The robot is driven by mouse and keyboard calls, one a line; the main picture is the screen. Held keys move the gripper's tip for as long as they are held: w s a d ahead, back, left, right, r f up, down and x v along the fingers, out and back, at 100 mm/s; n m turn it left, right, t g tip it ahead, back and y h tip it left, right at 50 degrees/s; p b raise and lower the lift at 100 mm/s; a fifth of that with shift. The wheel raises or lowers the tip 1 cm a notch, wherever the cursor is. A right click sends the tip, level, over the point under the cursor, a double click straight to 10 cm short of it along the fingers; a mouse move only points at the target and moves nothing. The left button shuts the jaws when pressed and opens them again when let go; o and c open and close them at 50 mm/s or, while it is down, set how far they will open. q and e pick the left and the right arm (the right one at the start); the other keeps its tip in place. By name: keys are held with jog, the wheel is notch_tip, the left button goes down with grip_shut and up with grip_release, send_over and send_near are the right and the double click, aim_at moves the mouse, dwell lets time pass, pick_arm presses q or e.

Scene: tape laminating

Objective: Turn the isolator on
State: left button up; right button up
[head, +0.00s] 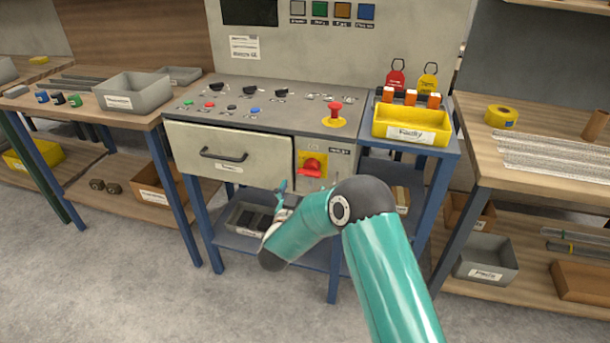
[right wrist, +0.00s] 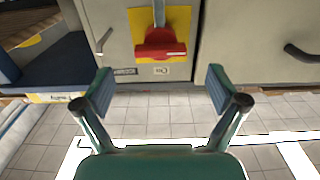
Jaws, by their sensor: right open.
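The isolator is a red handle (head: 311,168) on a yellow plate (head: 322,157), set in the front of the grey control bench to the right of the drawer. In the right wrist view the red handle (right wrist: 160,48) lies crosswise on its plate, beyond the fingers and roughly centred between them. My right gripper (head: 283,196) is in front of the bench, below and left of the handle in the head view. In the right wrist view my right gripper (right wrist: 160,90) is open and empty, apart from the handle. My left gripper is not in view.
A drawer handle (head: 223,155) sticks out left of the isolator. A red emergency stop button (head: 334,111) stands on the panel above. A yellow bin (head: 411,126) is to the right. A grey tray (head: 247,219) sits on the lower shelf. Floor in front is clear.

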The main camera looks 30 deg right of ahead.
aim_at(308, 176)
jog(key=x, duration=0.6)
jog(key=shift+w+d, duration=0.25)
jog(key=shift+d, duration=0.05)
